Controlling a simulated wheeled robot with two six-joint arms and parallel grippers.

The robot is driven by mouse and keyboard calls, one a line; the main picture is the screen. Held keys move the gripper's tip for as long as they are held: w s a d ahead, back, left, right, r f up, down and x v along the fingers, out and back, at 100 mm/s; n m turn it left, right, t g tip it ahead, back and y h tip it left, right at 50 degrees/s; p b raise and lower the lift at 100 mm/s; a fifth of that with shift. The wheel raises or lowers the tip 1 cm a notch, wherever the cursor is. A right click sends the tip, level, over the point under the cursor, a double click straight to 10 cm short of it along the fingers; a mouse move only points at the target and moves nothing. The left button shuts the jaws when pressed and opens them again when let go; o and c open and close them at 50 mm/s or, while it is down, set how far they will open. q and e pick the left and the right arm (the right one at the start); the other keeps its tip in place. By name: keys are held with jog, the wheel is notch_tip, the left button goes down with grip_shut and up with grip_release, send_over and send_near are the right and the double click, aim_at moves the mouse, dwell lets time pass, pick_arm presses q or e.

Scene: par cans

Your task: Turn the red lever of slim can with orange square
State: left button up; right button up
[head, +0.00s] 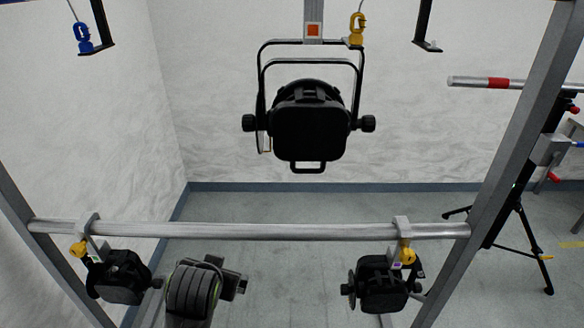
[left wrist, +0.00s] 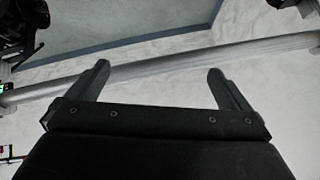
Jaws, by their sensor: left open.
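The black can with the orange square (head: 314,31) on its bracket hangs at the top middle of the head view, its body (head: 310,120) inside a black yoke. I cannot make out a red lever on it. My left gripper (head: 240,288) is low in the head view, well below and left of this can, near the lower pipe. In the left wrist view my left gripper (left wrist: 158,78) is open and empty, its two fingers wide apart. My right gripper is not in view.
A grey pipe (head: 270,231) crosses below, with a can (head: 118,276) at its left and another can (head: 382,284) at its right. The pipe (left wrist: 160,66) also crosses the left wrist view, beyond the fingers. A black tripod (head: 525,225) stands at right.

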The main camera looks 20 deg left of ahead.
pick_arm(q)
jog(key=w+d+r+t, duration=0.2)
jog(key=w+d+r, duration=0.1)
jog(key=r, duration=0.7)
jog(key=w+d+r+n+t+y, duration=0.1)
jog(key=w+d+r+t, duration=0.2)
jog(key=r, duration=0.8)
jog(key=w+d+r, duration=0.3)
jog(key=w+r, duration=0.1)
jog(key=r, duration=0.6)
jog(key=s+d+r+n+t, duration=0.1)
jog(key=s+d+r, duration=0.25)
jog(key=r, duration=0.45)
jog(key=s+d+r+t, duration=0.2)
jog(key=s+r, duration=0.2)
jog(key=r, duration=0.3)
jog(key=s+d+r+n+t, duration=0.1)
jog(key=s+d+r, duration=0.2)
jog(key=r, duration=0.5)
jog(key=a+b+x, duration=0.1)
jog(key=b+x, duration=0.4)
jog(key=x, duration=1.2)
jog(key=shift+y, duration=0.3)
jog(key=shift+r, duration=0.1)
